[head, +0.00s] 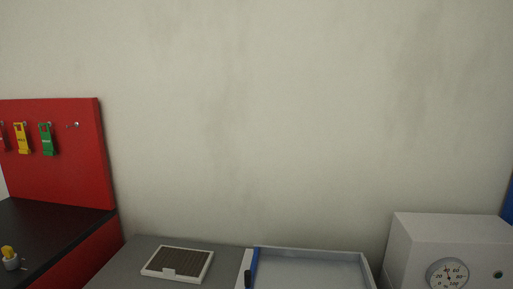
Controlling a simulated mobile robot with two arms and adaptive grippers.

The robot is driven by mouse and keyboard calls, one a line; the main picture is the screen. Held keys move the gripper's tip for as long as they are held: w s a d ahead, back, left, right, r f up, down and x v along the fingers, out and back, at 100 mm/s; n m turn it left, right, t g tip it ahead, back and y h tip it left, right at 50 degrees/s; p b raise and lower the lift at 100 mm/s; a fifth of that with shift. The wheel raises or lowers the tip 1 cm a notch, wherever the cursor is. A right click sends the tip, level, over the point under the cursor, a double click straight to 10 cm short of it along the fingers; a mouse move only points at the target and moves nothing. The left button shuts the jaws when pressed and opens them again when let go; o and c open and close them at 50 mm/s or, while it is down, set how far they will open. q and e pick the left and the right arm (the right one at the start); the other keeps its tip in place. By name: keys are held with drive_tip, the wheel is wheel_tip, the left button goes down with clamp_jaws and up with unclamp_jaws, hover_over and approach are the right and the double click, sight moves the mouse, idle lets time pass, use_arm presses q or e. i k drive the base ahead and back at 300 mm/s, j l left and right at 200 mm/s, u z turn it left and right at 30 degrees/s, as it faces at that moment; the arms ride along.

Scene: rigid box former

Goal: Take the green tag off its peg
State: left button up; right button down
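The green tag (47,139) hangs on a peg on the red board (82,170) at the left of the head view. A yellow tag (22,138) hangs just to its left, and part of a red tag (2,138) shows at the picture's left edge. An empty peg (75,125) sticks out to the right of the green tag. Neither of my grippers is in view.
A black shelf (50,226) below the board holds a small yellow-topped part (9,256). A framed brown filter panel (178,263) and a grey tray (310,252) lie on a grey surface. A white box with a dial (440,240) stands at the right.

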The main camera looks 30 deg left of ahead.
sight(46, 137)
drive_tip(key=k+j+u, duration=0.1)
drive_tip(key=u, duration=2.05)
drive_tip(key=z, duration=0.3)
drive_tip(key=i+j+z, duration=0.15)
drive_tip(key=j+z, duration=0.15)
drive_tip(key=i+j+z, duration=0.15)
drive_tip(key=j+z, duration=0.45)
drive_tip(key=i+j+z, duration=0.1)
drive_tip(key=j+z, duration=0.2)
drive_tip(key=j, duration=0.15)
